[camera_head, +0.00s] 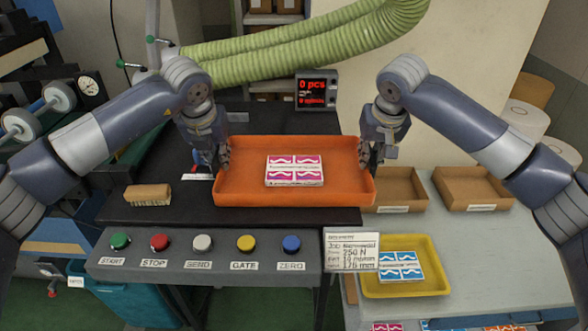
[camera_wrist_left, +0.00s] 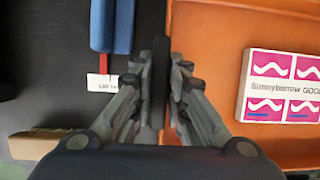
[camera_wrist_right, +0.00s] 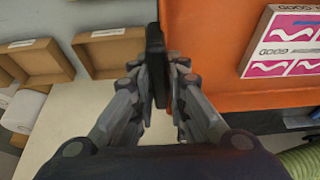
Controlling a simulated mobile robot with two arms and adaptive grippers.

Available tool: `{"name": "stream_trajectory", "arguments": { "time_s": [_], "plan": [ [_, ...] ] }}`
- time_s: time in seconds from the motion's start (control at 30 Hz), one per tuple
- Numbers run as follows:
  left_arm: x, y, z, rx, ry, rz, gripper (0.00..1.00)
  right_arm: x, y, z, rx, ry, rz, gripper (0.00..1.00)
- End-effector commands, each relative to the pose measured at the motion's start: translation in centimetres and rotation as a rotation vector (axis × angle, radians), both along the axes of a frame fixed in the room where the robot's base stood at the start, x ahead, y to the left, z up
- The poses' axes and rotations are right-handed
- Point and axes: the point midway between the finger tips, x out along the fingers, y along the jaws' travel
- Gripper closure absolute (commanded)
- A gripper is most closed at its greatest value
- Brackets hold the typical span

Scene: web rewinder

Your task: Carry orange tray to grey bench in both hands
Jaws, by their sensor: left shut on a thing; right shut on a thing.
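The orange tray (camera_head: 295,198) is at the centre of the head view, over the right part of the black table and its right edge. A pack of pink-and-white labels (camera_head: 294,170) lies flat in it. My left gripper (camera_head: 222,158) is shut on the tray's left wall, also seen in the left wrist view (camera_wrist_left: 166,80). My right gripper (camera_head: 365,155) is shut on the tray's right wall, also seen in the right wrist view (camera_wrist_right: 163,75). The tray looks about level; whether it touches the table I cannot tell. The grey bench (camera_head: 500,250) is at the right.
On the bench stand two cardboard trays (camera_head: 400,189) (camera_head: 470,188) and a yellow tray (camera_head: 435,286) with blue labels. A brush (camera_head: 148,195) lies on the black table (camera_head: 170,215). A button panel (camera_head: 200,262) and a job card (camera_head: 350,251) are in front. Bare bench lies right of the yellow tray.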

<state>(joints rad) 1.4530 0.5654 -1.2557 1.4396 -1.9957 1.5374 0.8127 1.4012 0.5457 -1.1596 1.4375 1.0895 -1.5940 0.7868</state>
Motion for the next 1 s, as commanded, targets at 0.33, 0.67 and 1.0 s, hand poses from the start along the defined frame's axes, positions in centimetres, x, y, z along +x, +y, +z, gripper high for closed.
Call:
{"name": "stream_trajectory", "arguments": {
  "time_s": [0.33,0.67,1.0],
  "plan": [
    [0.0,0.0,2.2,0.0,-0.001,0.0,1.0,0.0,0.0,2.2,0.001,-0.002,0.0,1.0],
    [0.0,0.0,4.8,0.0,-0.001,0.0,1.0,0.0,0.0,4.9,0.0,-0.002,-0.001,1.0],
    [0.0,0.0,5.0,0.0,-0.001,0.0,1.0,0.0,0.0,5.1,0.0,-0.002,-0.001,1.0]
  ]
}}
